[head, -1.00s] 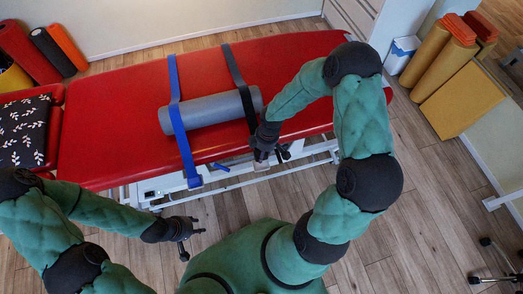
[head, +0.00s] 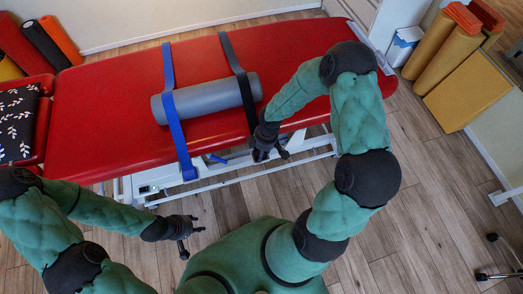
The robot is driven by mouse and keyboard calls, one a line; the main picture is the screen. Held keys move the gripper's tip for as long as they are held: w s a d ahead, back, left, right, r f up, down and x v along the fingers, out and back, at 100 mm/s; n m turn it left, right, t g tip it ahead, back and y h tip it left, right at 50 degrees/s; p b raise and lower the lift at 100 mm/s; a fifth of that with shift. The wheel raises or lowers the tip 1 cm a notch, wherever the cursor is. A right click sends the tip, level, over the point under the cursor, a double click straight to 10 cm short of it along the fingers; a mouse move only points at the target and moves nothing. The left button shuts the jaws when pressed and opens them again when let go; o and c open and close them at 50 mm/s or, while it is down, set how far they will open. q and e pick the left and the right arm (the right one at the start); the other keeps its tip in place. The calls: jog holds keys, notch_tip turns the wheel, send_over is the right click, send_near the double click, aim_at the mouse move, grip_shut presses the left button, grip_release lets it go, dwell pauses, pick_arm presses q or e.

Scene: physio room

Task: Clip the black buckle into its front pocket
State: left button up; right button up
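A black strap (head: 240,74) crosses the red treatment table (head: 110,110) and lies over a grey roll (head: 225,96). Its near end runs down to the table's front edge beside my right gripper. I cannot make out the black buckle or its front pocket; the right hand covers that spot. My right gripper (head: 270,155) is at the front edge by the strap end, its fingers apart, with nothing clearly seen between them. My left gripper (head: 193,241) is open and empty, over the floor in front of the table.
A blue strap (head: 177,128) also crosses the roll and hangs over the front edge. The table's white frame (head: 155,180) is below. A patterned black cushion (head: 17,122) lies at left. Rolled mats and a white box (head: 404,46) stand at back right.

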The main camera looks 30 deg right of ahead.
jog(key=shift+f, duration=0.1)
dwell(0.3)
jog(key=o, duration=1.3)
jog(key=shift+w+d+r, duration=0.1)
jog(key=shift+r, duration=0.2)
jog(key=r, duration=0.3)
jog(key=d+r, duration=0.1)
jog(key=r, duration=0.7)
jog(key=shift+s+d+r, duration=0.1)
jog(key=shift+s+d, duration=0.05)
jog(key=shift+s, duration=0.25)
